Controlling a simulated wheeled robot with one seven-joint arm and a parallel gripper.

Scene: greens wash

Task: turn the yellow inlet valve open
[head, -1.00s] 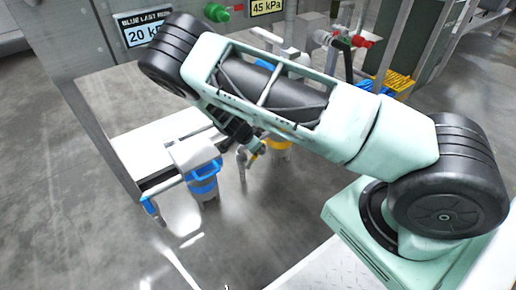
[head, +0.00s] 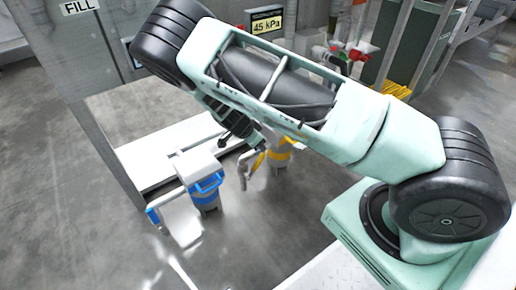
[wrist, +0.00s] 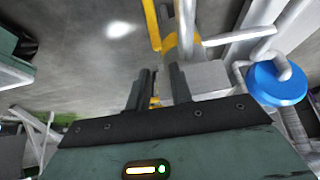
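The yellow inlet valve (head: 279,156) stands below my arm in the head view, with a yellow collar and a yellow handle bar (head: 259,161) beside a grey bent pipe. In the wrist view, its yellow collar (wrist: 171,42) and the upright yellow handle (wrist: 152,24) show just beyond my fingertips. My gripper (wrist: 160,78) has its two dark fingers apart, with a clear gap between them. A small yellow piece (wrist: 155,102) shows low in that gap; I cannot tell whether it is touched. In the head view my arm mostly hides the gripper.
A blue valve (head: 206,186) stands left of the yellow one, and a blue round part (wrist: 276,84) shows right of my gripper in the wrist view. A grey panel wall with a 45 kPa display (head: 266,22) is behind. Red fittings (head: 360,48) stand farther back.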

